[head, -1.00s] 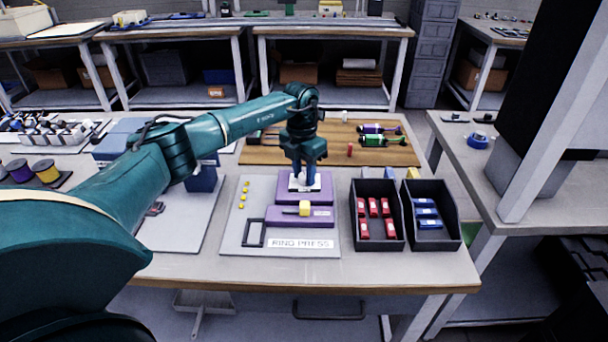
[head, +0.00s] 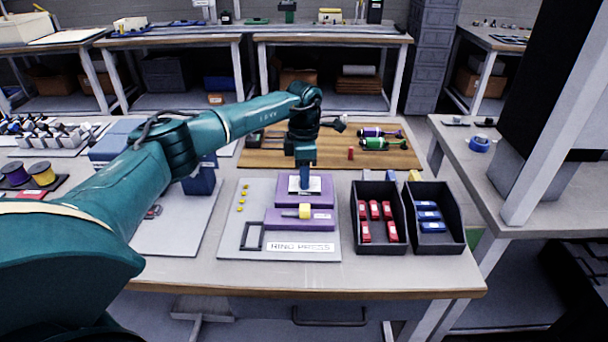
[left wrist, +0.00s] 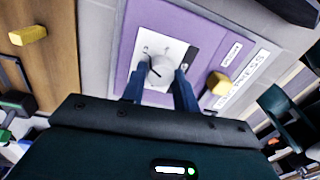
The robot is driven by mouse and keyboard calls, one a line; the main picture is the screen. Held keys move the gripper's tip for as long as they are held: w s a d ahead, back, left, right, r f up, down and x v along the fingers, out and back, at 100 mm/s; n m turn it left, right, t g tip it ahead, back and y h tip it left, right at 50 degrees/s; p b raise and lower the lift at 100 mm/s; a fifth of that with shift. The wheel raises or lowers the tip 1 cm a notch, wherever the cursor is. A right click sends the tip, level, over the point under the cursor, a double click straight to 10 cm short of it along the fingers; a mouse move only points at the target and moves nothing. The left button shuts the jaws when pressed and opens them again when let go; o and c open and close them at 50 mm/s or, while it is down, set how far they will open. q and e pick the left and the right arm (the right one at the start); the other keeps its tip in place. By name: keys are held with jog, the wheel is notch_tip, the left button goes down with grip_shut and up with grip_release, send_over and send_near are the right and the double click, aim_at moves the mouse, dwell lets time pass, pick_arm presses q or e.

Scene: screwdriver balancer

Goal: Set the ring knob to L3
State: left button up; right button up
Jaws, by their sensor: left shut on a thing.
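The ring knob (left wrist: 160,72) is a light round knob with a dark pointer line, on a white dial plate (left wrist: 174,50). The marks around it are too small to read surely. In the left wrist view the pointer line points toward the upper left. The plate sits on a purple block (head: 320,186) of the ring press panel (head: 233,225). My left gripper (head: 305,184) comes down from above, its blue fingers on opposite sides of the knob, shut on it. In the head view the fingers hide most of the knob. My right gripper is not in view.
A yellow slider handle (head: 305,211) sits on a purple strip just in front of the dial. Black bins hold red blocks (head: 374,210) and blue blocks (head: 429,216) to the right. A wooden board (head: 270,157) with tools lies behind.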

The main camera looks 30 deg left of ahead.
pick_arm(q)
jog(key=shift+r, duration=0.1)
dwell(0.5)
jog(key=o, duration=1)
jog(key=r, duration=1.3)
jog(key=shift+w+a, duration=0.2)
jog(key=shift+w, duration=0.1)
